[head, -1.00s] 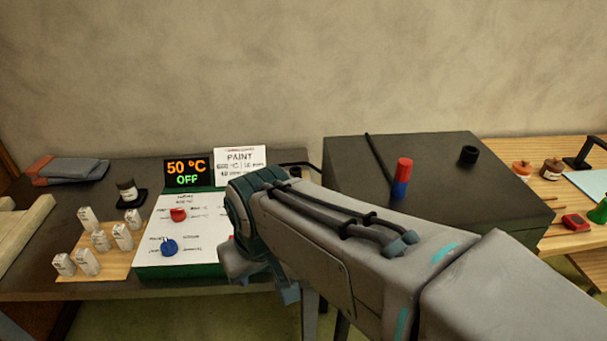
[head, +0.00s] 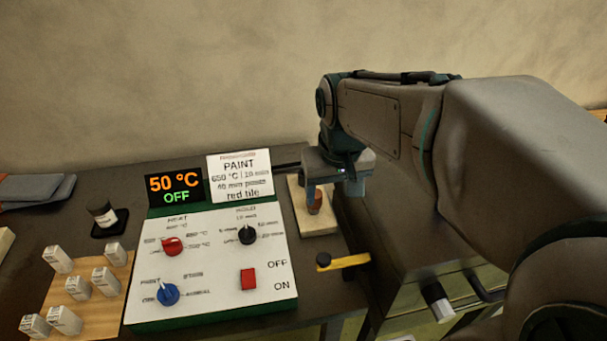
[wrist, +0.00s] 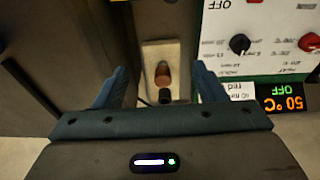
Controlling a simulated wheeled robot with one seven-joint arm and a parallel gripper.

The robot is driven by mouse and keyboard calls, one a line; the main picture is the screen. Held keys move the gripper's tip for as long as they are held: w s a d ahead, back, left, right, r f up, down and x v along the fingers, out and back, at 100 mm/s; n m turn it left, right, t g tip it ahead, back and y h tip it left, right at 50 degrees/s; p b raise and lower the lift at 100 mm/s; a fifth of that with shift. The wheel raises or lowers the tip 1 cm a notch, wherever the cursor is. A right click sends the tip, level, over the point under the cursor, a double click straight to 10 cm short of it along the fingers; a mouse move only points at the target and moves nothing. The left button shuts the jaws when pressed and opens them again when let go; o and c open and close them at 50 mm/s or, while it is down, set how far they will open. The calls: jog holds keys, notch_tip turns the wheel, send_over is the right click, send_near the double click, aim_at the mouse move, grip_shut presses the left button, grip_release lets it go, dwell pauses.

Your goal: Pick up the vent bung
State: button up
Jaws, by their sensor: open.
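A small reddish-brown plug, which looks like the vent bung (head: 314,202), stands on a pale board beside the control panel. In the wrist view the brown plug (wrist: 162,76) lies between my finger lines, with a dark round piece near its lower end. My gripper (head: 334,192) is open and points down at the board. In the head view its near finger overlaps part of the plug. In the wrist view the two fingers (wrist: 160,73) spread either side of the plug, with gaps on both sides. Its exact height above the plug is unclear.
The pale board (head: 318,227) lies between the control panel (head: 212,275) and the dark kiln box (head: 420,240). A paint card (head: 240,178) and display stand behind the panel. White blocks stand left.

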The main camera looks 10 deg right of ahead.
jog(key=w+f+g+b, duration=0.2)
jog(key=w+f, duration=0.2)
jog(key=w, duration=1)
jog(key=f, duration=0.8)
jog(key=shift+w+d+f, duration=0.15)
jog(key=shift+w+f, duration=0.05)
jog(key=shift+w+d+f+p, duration=0.15)
jog(key=shift+f+p, duration=0.3)
jog(key=shift+f, duration=2.25)
jog(key=c, duration=1.2)
